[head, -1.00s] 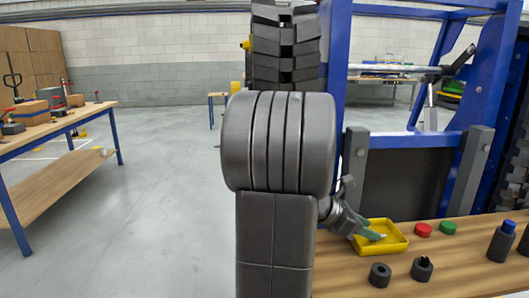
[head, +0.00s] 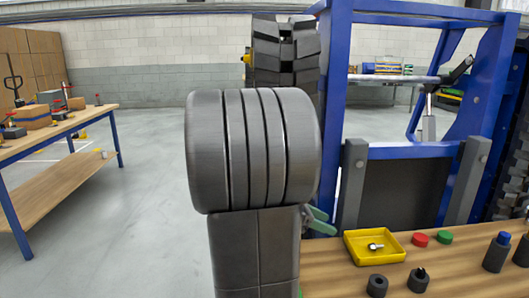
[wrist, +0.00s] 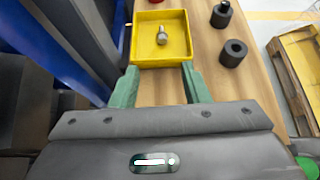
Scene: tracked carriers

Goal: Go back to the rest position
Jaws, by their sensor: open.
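My gripper (wrist: 160,88) shows two green fingers, spread apart with nothing between them, in the wrist view. In the head view one green finger (head: 320,222) shows; the rest is hidden behind my dark arm. The yellow tray (head: 362,240) stands on the wooden bench to the right of my gripper. In the wrist view the tray (wrist: 145,48) lies just beyond the fingertips. A metal bolt (head: 375,246) lies in the tray, and it also shows in the wrist view (wrist: 162,36).
Black round parts (head: 377,285) (head: 419,279), red (head: 420,239) and green (head: 445,237) caps and a blue-topped bottle (head: 497,252) stand on the bench. A blue frame (head: 340,120) rises behind it. Another bench (head: 85,118) is at left. The floor between is clear.

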